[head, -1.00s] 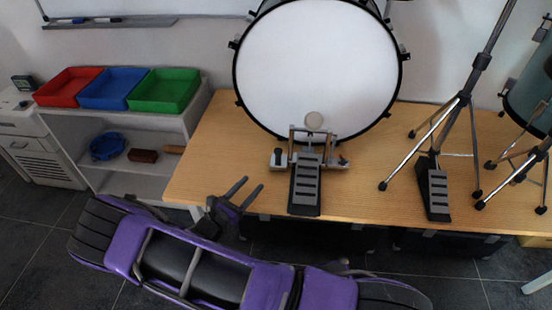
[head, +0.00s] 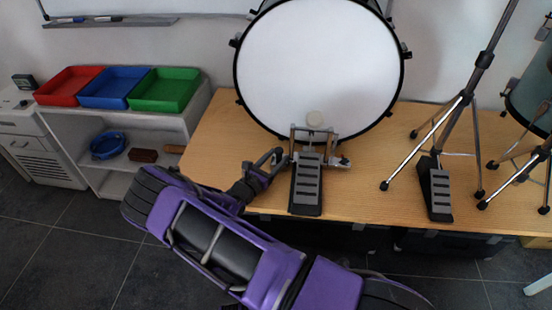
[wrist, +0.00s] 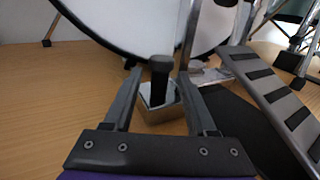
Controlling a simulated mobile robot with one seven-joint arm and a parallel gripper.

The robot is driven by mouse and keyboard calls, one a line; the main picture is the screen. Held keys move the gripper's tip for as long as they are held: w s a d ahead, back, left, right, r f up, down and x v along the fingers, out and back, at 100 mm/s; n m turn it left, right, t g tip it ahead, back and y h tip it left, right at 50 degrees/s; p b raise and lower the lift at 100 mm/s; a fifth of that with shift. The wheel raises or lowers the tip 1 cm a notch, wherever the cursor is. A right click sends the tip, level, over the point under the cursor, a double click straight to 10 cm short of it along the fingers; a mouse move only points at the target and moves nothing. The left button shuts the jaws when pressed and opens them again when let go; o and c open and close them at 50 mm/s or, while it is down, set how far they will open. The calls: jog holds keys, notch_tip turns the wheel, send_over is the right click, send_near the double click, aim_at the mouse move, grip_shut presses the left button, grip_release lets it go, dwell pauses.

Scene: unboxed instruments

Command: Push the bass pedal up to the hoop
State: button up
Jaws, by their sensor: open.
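The bass pedal (head: 306,188) stands on the wooden table in front of the bass drum, with its footboard towards the front edge and its round beater (head: 314,118) upright before the white drum head. The drum's black hoop (head: 352,141) runs low behind the pedal's frame; whether they touch I cannot tell. My gripper (head: 277,158) is at the left end of the pedal's frame. In the wrist view my gripper (wrist: 158,98) is open, its fingers on either side of a dark upright knob (wrist: 160,75) on a metal block (wrist: 165,112). The footboard (wrist: 275,95) lies to the right.
Another pedal, under a chrome stand (head: 435,190), is at the right of the table. Red, blue and green trays (head: 162,90) sit on a white shelf at the left. The table (head: 225,125) is bare left of the drum.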

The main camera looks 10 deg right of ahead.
grip_shut()
dwell(1.4)
